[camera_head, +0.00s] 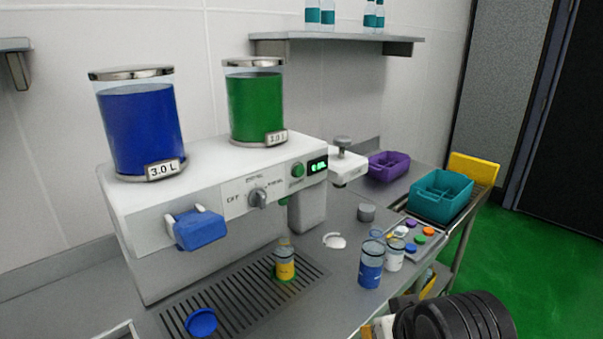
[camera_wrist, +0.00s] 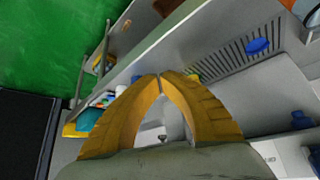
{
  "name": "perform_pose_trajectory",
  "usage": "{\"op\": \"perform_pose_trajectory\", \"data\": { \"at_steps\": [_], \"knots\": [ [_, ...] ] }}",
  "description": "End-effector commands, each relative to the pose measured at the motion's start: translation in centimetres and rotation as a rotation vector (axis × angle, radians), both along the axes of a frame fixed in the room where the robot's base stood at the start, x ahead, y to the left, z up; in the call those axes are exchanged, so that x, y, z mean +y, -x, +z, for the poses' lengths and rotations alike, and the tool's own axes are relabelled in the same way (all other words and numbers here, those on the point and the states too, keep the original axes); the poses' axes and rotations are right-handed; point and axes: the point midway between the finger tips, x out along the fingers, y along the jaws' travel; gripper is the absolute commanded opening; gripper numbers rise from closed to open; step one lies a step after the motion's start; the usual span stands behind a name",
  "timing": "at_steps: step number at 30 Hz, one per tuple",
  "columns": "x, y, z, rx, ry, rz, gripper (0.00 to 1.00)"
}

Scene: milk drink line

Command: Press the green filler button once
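The white filler machine (camera_head: 210,185) stands on the counter against the wall. Its green button (camera_head: 298,170) is on the front panel, left of a small lit green display (camera_head: 318,165) and right of a grey rotary knob (camera_head: 257,198). My gripper (camera_wrist: 161,76) shows in the wrist view with its yellow fingertips together and nothing seen between them. In the head view, my black arm is at the bottom right, apart from the machine, and the fingers are mostly hidden or cut off. I cannot make out the button in the wrist view.
A bottle with yellow contents (camera_head: 285,262) stands on the drip grate (camera_head: 235,300), near a blue lid (camera_head: 201,323). A blue-filled bottle (camera_head: 371,262) and a tray of coloured caps (camera_head: 418,247) are on the right. Teal (camera_head: 441,197) and purple (camera_head: 387,167) bins stand beyond.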

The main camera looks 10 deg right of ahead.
Motion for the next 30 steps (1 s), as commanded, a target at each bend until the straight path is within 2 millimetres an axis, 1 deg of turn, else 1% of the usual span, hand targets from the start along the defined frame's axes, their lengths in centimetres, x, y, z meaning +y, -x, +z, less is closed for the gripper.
{"op": "perform_pose_trajectory", "data": {
  "at_steps": [2,5,8,11,12,14,15,19,21,24,27,30],
  "knots": [
    [0.0,-0.1,0.0,-0.002,-0.001,0.001,0.0],
    [0.4,-0.9,0.4,-0.024,-0.016,0.004,0.0],
    [1.3,-3.0,1.4,-0.081,-0.051,0.011,0.0],
    [2.6,-6.5,3.1,-0.179,-0.113,0.016,0.0],
    [3.2,-8.1,4.0,-0.229,-0.144,0.016,0.0],
    [4.0,-10.7,5.4,-0.309,-0.193,0.011,0.0],
    [4.4,-12.4,6.4,-0.365,-0.226,0.004,0.0],
    [5.2,-17.3,9.5,-0.546,-0.332,-0.035,0.0],
    [5.1,-19.5,11.0,-0.64,-0.387,-0.068,0.0],
    [4.5,-22.1,12.8,-0.766,-0.456,-0.126,0.0],
    [3.4,-23.8,14.0,-0.87,-0.511,-0.188,0.0],
    [2.3,-24.8,14.6,-0.949,-0.551,-0.246,0.0]
  ]
}}
